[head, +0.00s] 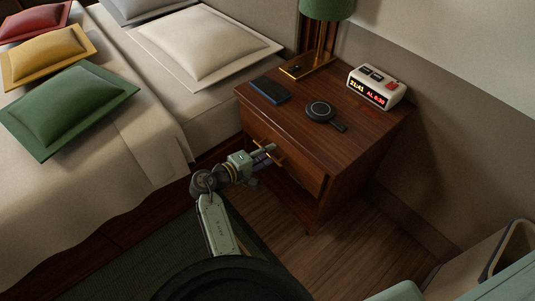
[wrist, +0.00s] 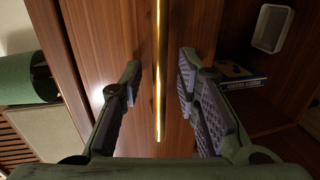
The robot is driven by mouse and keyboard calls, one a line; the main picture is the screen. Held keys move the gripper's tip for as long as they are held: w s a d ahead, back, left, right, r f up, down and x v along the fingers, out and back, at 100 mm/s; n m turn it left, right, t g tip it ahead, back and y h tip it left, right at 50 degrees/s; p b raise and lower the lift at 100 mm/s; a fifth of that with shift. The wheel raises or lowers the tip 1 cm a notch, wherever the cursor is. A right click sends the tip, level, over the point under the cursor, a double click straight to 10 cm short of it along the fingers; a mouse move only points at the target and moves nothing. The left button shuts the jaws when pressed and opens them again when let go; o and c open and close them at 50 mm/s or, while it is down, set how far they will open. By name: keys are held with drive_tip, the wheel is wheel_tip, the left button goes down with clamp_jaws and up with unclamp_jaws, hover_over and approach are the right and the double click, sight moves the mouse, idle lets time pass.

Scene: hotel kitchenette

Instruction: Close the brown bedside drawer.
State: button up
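The brown bedside drawer (head: 293,164) is in the nightstand, with its front facing my arm. How far it stands out, if at all, I cannot tell. A thin brass bar handle (wrist: 158,45) runs up the drawer front in the wrist view. The drawer front (wrist: 100,35) also shows there as dark wood. My gripper (head: 266,155) is at the drawer front by the handle, partly hiding it in the head view. In the wrist view my gripper (wrist: 160,72) is open, with one finger on each side of the handle and gaps between.
The nightstand top (head: 345,130) holds a lamp (head: 325,10), a dark phone-like slab (head: 270,90), a round black device (head: 320,110) and an alarm clock (head: 377,86). An open shelf below holds a book (wrist: 240,76). The bed (head: 135,120) is close on the left.

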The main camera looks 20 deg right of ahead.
clamp_jaws()
idle(0.8)
